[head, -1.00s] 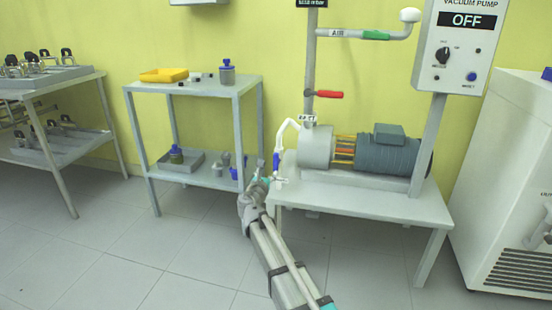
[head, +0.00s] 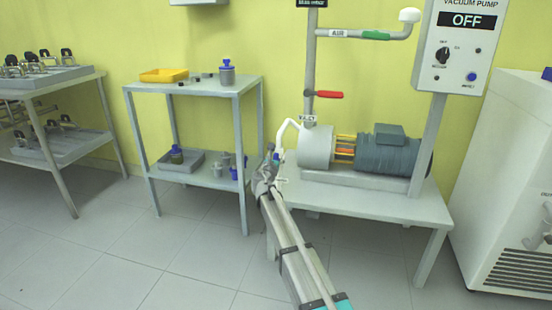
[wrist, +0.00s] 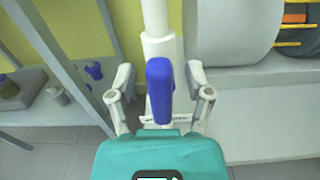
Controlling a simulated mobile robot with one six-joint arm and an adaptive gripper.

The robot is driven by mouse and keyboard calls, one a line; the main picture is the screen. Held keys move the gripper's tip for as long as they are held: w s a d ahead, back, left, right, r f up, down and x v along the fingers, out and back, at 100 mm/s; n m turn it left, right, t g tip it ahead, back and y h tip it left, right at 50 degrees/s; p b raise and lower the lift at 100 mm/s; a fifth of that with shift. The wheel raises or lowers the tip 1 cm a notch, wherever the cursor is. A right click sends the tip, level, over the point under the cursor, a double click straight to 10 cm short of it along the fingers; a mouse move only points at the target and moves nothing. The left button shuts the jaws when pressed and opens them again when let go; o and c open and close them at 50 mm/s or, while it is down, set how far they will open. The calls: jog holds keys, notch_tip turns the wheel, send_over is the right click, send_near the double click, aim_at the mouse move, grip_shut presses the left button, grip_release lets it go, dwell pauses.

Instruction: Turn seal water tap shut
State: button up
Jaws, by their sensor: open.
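The seal water tap has a blue lever handle (wrist: 159,88), which stands in the middle of the wrist view, lengthwise in line with the white pipe (wrist: 157,40) behind it. In the head view the blue handle (head: 276,160) is small, at the lower end of the curved white pipe (head: 284,128) left of the pump. My gripper (wrist: 160,76) is open, with one finger on each side of the handle and gaps showing on both sides. In the head view my gripper (head: 267,170) is at the tap and partly covers it.
The pump (head: 316,147) and its motor (head: 388,152) sit on a grey bench (head: 360,203) just right of the tap. A shelf rack (head: 240,150) stands close on the left. A red-handled valve (head: 328,95) is above. The floor in front is clear.

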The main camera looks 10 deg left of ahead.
jog(key=shift+w, duration=0.2)
grip_shut()
dwell(0.3)
